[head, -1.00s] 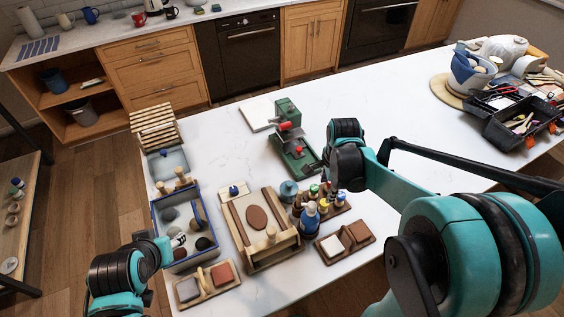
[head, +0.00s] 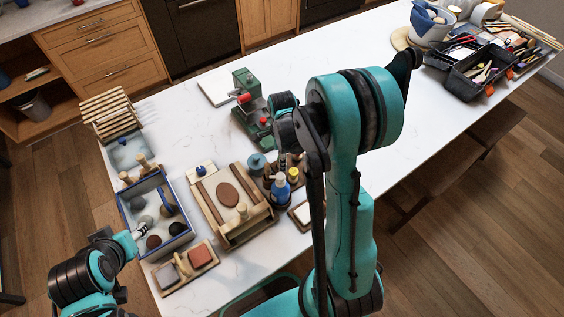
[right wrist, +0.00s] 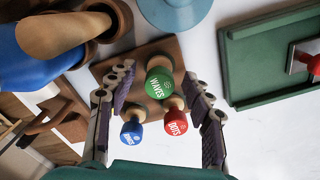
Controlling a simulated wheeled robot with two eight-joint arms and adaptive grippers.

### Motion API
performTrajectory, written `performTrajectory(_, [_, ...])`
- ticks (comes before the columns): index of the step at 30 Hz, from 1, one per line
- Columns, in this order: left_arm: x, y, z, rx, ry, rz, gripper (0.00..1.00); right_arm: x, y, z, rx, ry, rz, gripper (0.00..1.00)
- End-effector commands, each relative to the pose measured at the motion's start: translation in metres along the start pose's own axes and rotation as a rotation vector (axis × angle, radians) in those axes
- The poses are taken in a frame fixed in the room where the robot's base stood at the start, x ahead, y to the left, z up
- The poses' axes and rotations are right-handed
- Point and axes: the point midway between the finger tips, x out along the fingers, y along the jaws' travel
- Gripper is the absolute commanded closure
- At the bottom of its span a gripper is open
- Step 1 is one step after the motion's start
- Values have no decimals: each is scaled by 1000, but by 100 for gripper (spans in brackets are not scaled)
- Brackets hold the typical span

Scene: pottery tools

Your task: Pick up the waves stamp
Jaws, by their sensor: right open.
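The waves stamp (right wrist: 158,84) has a green round top with white WAVES lettering and stands in a wooden rack (right wrist: 135,62) in the right wrist view. A red DOTS stamp (right wrist: 175,122) and a blue stamp (right wrist: 132,133) are close beside it. My right gripper (right wrist: 157,92) is open, with one finger on each side of the stamps; I see no grip on any of them.
A blue bottle (head: 281,187) stands close to the rack. A green machine (head: 252,108) is behind it. A wooden slab frame (head: 262,217), a blue-rimmed bin (head: 125,214) and a block tray (head: 205,276) are left.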

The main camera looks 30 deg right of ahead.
Motion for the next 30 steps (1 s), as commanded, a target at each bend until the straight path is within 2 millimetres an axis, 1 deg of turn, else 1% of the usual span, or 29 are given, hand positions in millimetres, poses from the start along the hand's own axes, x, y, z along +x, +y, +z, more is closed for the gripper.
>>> performTrajectory(4, [0, 0, 0, 0, 0, 0, 54, 0, 0, 0, 0, 0, 0, 49])
performTrajectory(5, [0, 0, 0, 0, 0, 0, 54, -1, 0, 0, 0, 0, 0, 51])
performTrajectory(6, [0, 0, 0, 0, 0, 0, 54, -1, 0, 0, 0, 0, 0, 62])
performTrajectory(8, [0, 0, 0, 0, 0, 0, 54, -1, 0, 0, 0, 0, 0, 78])
performTrajectory(9, [0, 0, 0, 0, 0, 0, 54, -1, 0, 0, 0, 0, 0, 88])
performTrajectory(10, [0, 0, 0, 0, 0, 0, 54, -1, 0, 0, 0, 0, 0, 96])
performTrajectory(11, [0, 0, 0, 0, 0, 0, 54, -1, 0, 0, 0, 0, 0, 98])
performTrajectory(19, [0, 0, 0, 0, 0, 0, 54, -1, 0, 0, 0, 0, 0, 99])
performTrajectory(23, [-2, 0, -1, 0, 0, 0, 54, -5, 0, 0, 0, 0, 0, 99])
performTrajectory(26, [-4, 0, -3, 0, 0, 0, 54, -15, 0, 0, 0, 0, 0, 99])
performTrajectory(29, [-7, 0, -5, 0, 0, 0, 54, -32, 0, 0, 0, 0, 0, 99])
performTrajectory(30, [-9, 0, -7, 0, 0, 0, 54, -42, 0, 0, 0, 0, 0, 99])
